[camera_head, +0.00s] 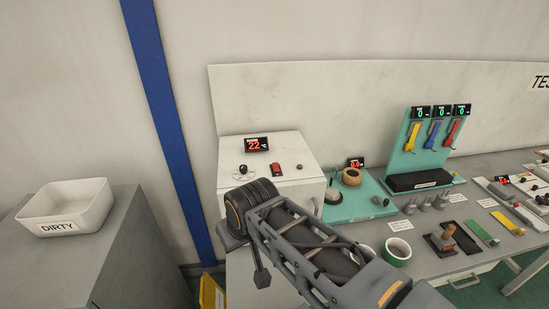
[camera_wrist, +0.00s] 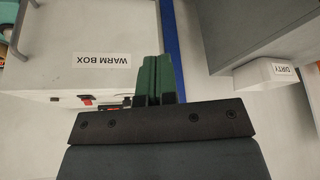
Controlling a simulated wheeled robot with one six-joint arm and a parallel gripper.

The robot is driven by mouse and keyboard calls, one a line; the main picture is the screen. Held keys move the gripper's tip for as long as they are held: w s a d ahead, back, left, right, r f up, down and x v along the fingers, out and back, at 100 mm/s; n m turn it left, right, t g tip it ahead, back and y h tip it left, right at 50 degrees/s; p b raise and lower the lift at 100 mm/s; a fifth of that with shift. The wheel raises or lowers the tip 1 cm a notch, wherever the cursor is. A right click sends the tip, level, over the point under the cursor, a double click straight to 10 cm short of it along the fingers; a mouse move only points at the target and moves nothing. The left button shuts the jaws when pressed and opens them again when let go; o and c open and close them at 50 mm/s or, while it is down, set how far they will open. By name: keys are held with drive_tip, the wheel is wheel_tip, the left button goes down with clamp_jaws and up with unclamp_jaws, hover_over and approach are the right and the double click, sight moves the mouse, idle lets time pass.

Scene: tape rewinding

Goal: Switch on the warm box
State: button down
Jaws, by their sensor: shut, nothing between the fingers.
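The warm box (camera_head: 225,185) is a white box at the back of the bench, left of centre in the head view, partly hidden by my arm. On its top are a display reading 22 (camera_head: 256,145), a red switch (camera_head: 277,169) and a dark knob (camera_head: 243,169). In the wrist view the box appears upside down with its WARM BOX label (camera_wrist: 101,60), and the red switch (camera_wrist: 85,100) shows below the label. My gripper (camera_wrist: 157,60) has its green fingers shut and empty, to the right of the label and apart from the switch. The head view does not show the fingertips clearly.
A white DIRTY bin (camera_head: 67,207) stands on a grey cabinet at left. A teal base with a tape roll (camera_head: 351,177), a teal tool stand (camera_head: 425,145) and several small items are right of the box. A blue post (camera_head: 165,110) rises behind the gap.

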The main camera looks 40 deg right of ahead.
drive_tip(key=w+d+r+m+h+b, duration=0.1)
drive_tip(key=w+d+r+m+b, duration=0.1)
drive_tip(key=w+d+r, duration=0.65)
wheel_tip(320, 180, up, 5)
drive_tip(key=m+h, duration=0.1)
drive_tip(key=m, duration=0.2)
hover_over(276, 165)
drive_tip(key=s+a, duration=0.2)
drive_tip(key=s, duration=0.3)
drive_tip(key=shift+a+b, duration=0.2)
drive_tip(key=shift+b, duration=0.1)
drive_tip(key=x, duration=0.4)
drive_tip(key=p+x, duration=0.1)
drive_tip(key=x, duration=0.4)
drive_tip(key=p+x, duration=0.1)
drive_tip(key=x, duration=0.3)
drive_tip(key=shift+s+d+f, duration=0.1)
drive_tip(key=shift+s+f, duration=0.05)
drive_tip(key=shift+f, duration=0.45)
